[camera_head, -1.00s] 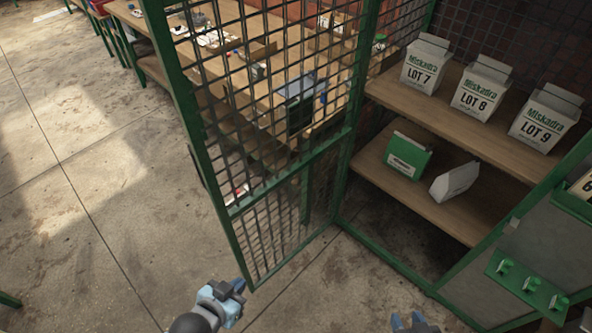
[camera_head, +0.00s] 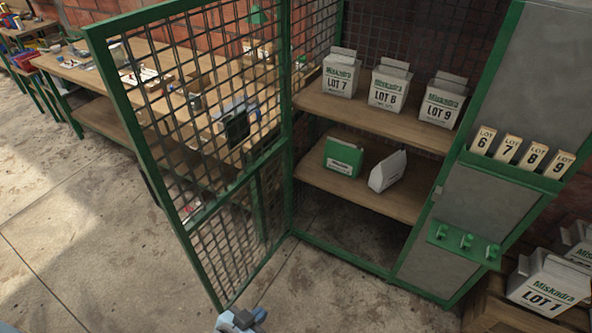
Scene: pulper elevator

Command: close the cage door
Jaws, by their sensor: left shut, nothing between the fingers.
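The cage door (camera_head: 236,183) is a green frame with dark wire mesh. It stands open, swung out to the left of the cage opening, with its hinge side at the cage's left front post. My left gripper (camera_head: 240,318) is shut and empty at the bottom edge of the view, just below the door's lower free corner. I cannot tell whether it touches the door. My right gripper is out of view. The cage opening is clear, and its shelves show inside.
White bags marked Lot 7 (camera_head: 341,75), Lot 8 (camera_head: 389,88) and Lot 9 (camera_head: 441,102) stand on the upper shelf. A green box (camera_head: 342,157) and a white bag (camera_head: 387,171) are below. A workbench (camera_head: 90,72) stands behind the door. Bare floor lies left.

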